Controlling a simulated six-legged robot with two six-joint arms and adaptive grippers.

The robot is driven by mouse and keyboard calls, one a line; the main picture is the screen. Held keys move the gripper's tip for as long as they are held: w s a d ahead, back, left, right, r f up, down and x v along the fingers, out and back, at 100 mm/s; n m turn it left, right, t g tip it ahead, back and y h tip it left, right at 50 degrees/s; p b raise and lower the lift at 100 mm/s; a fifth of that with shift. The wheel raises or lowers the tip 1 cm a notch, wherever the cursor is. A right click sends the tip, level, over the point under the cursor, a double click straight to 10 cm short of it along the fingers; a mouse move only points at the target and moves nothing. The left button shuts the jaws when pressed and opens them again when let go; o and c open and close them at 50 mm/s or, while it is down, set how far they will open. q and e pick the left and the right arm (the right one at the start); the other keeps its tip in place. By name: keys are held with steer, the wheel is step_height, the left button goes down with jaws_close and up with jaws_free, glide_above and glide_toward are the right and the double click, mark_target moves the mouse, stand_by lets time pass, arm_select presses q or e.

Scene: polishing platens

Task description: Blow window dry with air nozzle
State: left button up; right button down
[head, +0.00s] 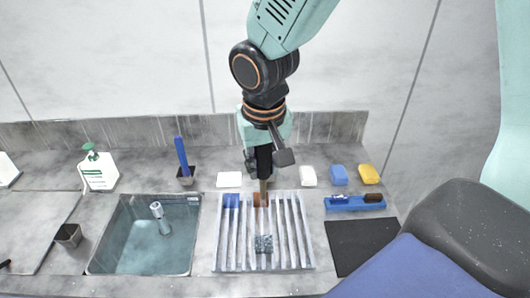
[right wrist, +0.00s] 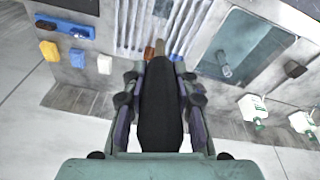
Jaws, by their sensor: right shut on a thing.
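My right gripper (head: 265,150) reaches down from the top over the slatted rack (head: 295,235). It is shut on a long black tool (head: 264,164) with a narrow tan tip, probably the air nozzle. In the right wrist view the black tool (right wrist: 160,115) lies between the fingers (right wrist: 160,82). The tip points down at the rack's back edge, beside a small brown piece (head: 257,200); whether they touch is unclear. A small mottled grey square (head: 264,244) lies on the front slats; I cannot tell if it is the window. My left gripper is out of view.
A sink (head: 135,240) is left of the rack, with a white bottle (head: 98,170) behind. A blue tray (head: 345,204) and dark mat (head: 362,245) are at right. White, blue and yellow blocks (head: 369,174) line the back. A blue stick (head: 181,155) stands in a holder.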

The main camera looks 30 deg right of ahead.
mark_target(264, 178)
steer(key=shift+w+d+f, duration=0.1)
steer(key=shift+w+f, duration=0.1)
steer(key=shift+f, duration=0.4)
step_height(264, 178, down, 3)
steer(key=shift+d+f+b, duration=0.15)
steer(key=shift+b, duration=0.15)
step_height(264, 178, down, 5)
steer(key=b, duration=0.4)
steer(key=shift+w, duration=0.1)
steer(key=shift+s+r, duration=0.2)
steer(key=shift+w, duration=0.15)
